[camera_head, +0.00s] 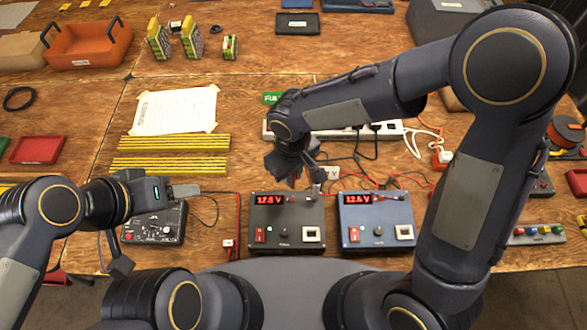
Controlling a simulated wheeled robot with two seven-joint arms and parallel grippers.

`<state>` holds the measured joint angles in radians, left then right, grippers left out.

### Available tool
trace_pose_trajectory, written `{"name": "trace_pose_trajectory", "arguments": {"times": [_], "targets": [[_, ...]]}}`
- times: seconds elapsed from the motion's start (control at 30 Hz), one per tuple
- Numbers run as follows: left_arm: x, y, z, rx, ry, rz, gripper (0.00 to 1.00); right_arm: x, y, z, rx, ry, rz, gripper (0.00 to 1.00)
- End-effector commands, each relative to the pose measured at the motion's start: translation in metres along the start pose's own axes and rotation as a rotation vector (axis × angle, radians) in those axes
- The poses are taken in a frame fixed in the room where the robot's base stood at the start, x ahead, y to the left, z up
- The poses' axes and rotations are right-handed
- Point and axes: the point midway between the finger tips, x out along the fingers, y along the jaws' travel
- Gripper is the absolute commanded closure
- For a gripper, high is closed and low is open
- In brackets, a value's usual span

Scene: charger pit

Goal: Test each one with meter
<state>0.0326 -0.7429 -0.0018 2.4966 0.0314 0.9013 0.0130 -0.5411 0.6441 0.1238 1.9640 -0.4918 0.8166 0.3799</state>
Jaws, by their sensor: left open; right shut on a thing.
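A dark charger box (287,238) with a red display of about 17.5 V stands at the front middle. A blue charger box (377,240) reading about 12.6 V stands just right of it. A black meter box (152,228) with a dial and knobs lies to the left, with leads running from it. My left gripper (186,191) is open and empty, above the meter's upper right. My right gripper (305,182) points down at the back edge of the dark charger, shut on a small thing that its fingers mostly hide.
A power strip (390,133) and tangled cables lie behind the chargers. A taped paper sheet (175,111) and yellow strips (172,142) lie behind the meter. An orange bin (88,45) and upright yellow-green packs (160,38) stand farther back. A red tray (37,150) is at left.

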Motion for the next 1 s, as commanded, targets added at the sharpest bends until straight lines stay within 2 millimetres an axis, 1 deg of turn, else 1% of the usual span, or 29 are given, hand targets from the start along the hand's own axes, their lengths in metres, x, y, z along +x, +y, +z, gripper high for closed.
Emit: {"name": "trace_pose_trajectory", "arguments": {"times": [0.03, 0.17, 0.5, 0.63, 1.0], "targets": [[0.004, -0.002, 0.002, 0.0, 0.0, 0.0, 0.46, 0.006, 0.0, 0.0, 0.001, -0.001, 0.0, 1.0], [0.01, -0.005, 0.005, 0.0, 0.0, 0.0, 0.46, 0.017, 0.001, 0.0, 0.002, -0.001, 0.0, 1.0], [0.033, -0.015, 0.017, 0.0, 0.0, 0.0, 0.46, 0.053, 0.001, 0.0, 0.003, 0.001, -0.001, 1.0], [0.037, -0.017, 0.018, 0.0, 0.0, 0.0, 0.46, 0.057, 0.001, 0.0, 0.003, 0.001, 0.0, 1.0], [0.036, -0.017, 0.018, 0.0, 0.0, 0.0, 0.46, 0.056, 0.001, 0.0, 0.003, 0.001, 0.0, 1.0]]}}
